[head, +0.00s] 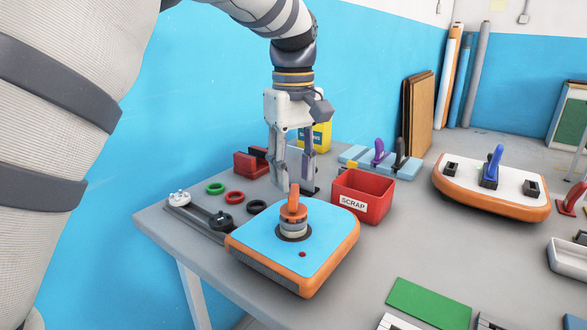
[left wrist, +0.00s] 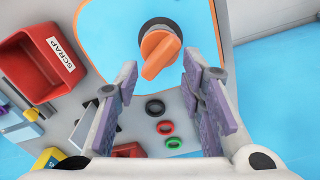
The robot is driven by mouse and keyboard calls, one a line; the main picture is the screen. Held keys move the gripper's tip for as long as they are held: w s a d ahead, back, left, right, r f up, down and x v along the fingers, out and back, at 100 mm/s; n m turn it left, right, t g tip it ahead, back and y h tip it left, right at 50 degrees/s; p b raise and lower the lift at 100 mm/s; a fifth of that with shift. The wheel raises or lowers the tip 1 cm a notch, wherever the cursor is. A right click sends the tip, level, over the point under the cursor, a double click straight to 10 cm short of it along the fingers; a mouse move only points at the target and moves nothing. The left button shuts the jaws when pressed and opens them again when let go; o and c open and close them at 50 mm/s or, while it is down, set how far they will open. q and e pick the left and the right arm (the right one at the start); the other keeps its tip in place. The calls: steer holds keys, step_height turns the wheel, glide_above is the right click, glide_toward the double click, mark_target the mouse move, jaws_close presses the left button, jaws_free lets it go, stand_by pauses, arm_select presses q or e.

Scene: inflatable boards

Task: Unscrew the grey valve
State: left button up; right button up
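A blue-topped board with an orange rim (head: 321,226) lies near the table's front left. A grey valve (head: 293,227) stands upright in it with a black ring at its base. An orange tool with an upright handle (head: 294,208) sits on top of the valve; it also shows in the left wrist view (left wrist: 159,52), where it hides most of the valve. My left gripper (head: 294,179) points down just above the handle. Its fingers are apart, with nothing between them that I can be sure of. My right gripper is not in view.
A red SCRAP bin (head: 362,196) stands right behind the board. Left of the board are a rack with a pale cap (head: 179,198) and a black cap (head: 220,220), and several loose rings (head: 234,197). A second, white-topped board (head: 465,184) lies at the right.

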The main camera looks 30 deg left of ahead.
mark_target(294, 190)
arm_select(q)
steer(key=m, duration=0.4)
steer(key=shift+m, duration=0.3)
steer(key=m, duration=0.3)
steer(key=shift+f, duration=0.15)
steer(key=shift+f, duration=2.25)
steer(key=shift+c, duration=0.5)
jaws_close()
